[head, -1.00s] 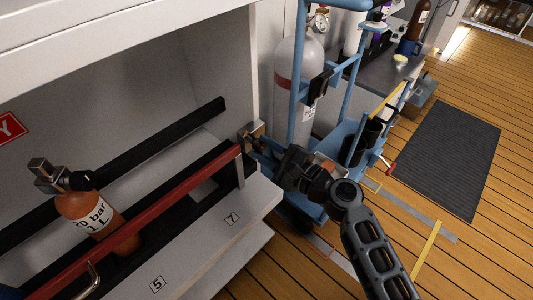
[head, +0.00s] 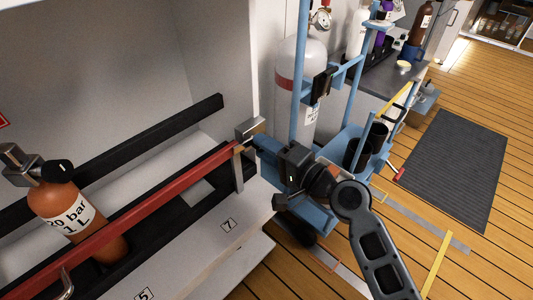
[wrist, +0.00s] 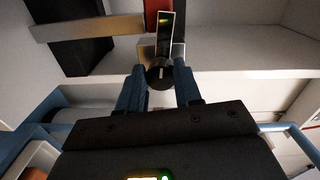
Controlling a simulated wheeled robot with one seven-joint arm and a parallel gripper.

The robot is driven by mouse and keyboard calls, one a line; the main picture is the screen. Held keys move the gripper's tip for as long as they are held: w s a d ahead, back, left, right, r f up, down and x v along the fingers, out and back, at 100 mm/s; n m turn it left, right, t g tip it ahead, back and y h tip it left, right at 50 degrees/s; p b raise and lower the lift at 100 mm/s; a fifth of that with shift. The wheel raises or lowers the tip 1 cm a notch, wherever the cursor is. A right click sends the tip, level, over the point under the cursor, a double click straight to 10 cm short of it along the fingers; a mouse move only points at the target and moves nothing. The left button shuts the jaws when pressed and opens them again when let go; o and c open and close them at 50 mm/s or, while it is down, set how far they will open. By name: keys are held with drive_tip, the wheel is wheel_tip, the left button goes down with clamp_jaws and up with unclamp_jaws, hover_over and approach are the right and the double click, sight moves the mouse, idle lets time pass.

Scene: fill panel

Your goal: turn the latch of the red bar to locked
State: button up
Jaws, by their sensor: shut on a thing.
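The red bar (head: 150,203) runs along the front of the shelf, across the orange cylinder (head: 62,208). Its right end meets an upright metal post. The latch is at that end; in the wrist view it shows as a dark round knob (wrist: 159,74) with a white line, below a plate with a small yellow-green mark. The red bar's end (wrist: 156,14) shows above it. My gripper (head: 255,145) reaches the bar's right end from the right. In the wrist view its blue fingers (wrist: 158,88) are on both sides of the knob, shut on it. The fingers partly hide the latch.
A blue trolley (head: 345,150) with a grey cylinder (head: 297,85) stands close behind my gripper. A black rail (head: 160,150) runs behind the orange cylinder. A dark mat (head: 455,165) lies on the open wooden floor at right.

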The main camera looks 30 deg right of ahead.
drive_tip(key=shift+f+n+b, duration=0.1)
drive_tip(key=shift+n+b, duration=0.25)
drive_tip(key=shift+n, duration=0.35)
drive_tip(key=o, duration=1)
drive_tip(key=shift+o, duration=0.2)
drive_tip(key=shift+s, duration=0.1)
drive_tip(key=v, duration=0.7)
drive_tip(key=shift+s, duration=0.3)
drive_tip(key=shift+d, duration=0.15)
